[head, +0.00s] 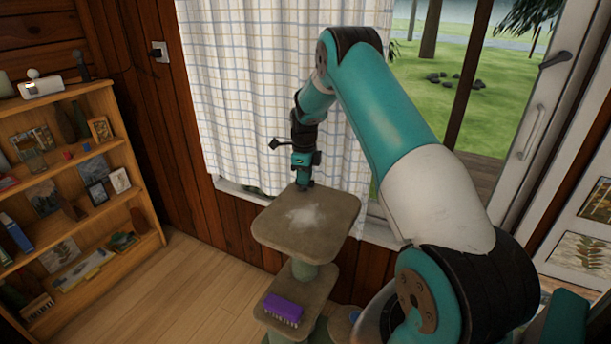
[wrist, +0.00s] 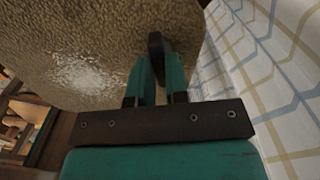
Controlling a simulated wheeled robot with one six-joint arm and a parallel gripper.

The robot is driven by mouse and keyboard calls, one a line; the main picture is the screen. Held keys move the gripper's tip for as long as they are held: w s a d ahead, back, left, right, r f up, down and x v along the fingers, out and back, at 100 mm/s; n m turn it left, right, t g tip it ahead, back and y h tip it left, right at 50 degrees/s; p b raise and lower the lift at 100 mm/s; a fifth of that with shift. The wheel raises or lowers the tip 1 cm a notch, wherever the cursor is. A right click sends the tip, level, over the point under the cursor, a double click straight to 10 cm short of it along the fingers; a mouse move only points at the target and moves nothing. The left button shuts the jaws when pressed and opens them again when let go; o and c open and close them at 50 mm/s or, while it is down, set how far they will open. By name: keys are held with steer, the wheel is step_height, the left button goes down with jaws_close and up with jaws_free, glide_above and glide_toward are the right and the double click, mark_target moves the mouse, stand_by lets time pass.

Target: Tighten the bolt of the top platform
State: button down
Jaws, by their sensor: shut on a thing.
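The top platform (head: 325,232) of a carpeted cat tree is a tan square with a pale fuzzy patch. It fills the upper left of the wrist view (wrist: 60,40), with the pale patch to the left of my fingers. My gripper (head: 304,184) points down at the platform's far edge, by the curtain. In the wrist view my gripper (wrist: 160,72) is shut on a dark, rounded, bolt-like piece (wrist: 156,45) that stands out at the platform. The fingers hide its lower part. I cannot tell how far it is screwed in.
A lower platform (head: 301,279) holds a purple brush (head: 283,309). A checked curtain (head: 240,90) hangs close behind my gripper. A wooden shelf (head: 148,205) with ornaments stands at left. The floor (head: 190,290) between shelf and cat tree is clear.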

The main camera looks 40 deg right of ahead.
steer(key=m, duration=0.4)
steer(key=shift+w+r+m, duration=0.2)
steer(key=shift+w+m, duration=0.05)
steer(key=shift+m, duration=0.15)
stand_by(0.4)
steer(key=c, duration=1.3)
jaws_free()
steer(key=shift+o, duration=0.9)
steer(key=shift+f, duration=0.1)
steer(key=shift+s, duration=0.15)
step_height(320, 180, up, 17)
steer(key=b, duration=0.1)
steer(key=shift+r+b, duration=0.2)
steer(key=shift+b, duration=0.1)
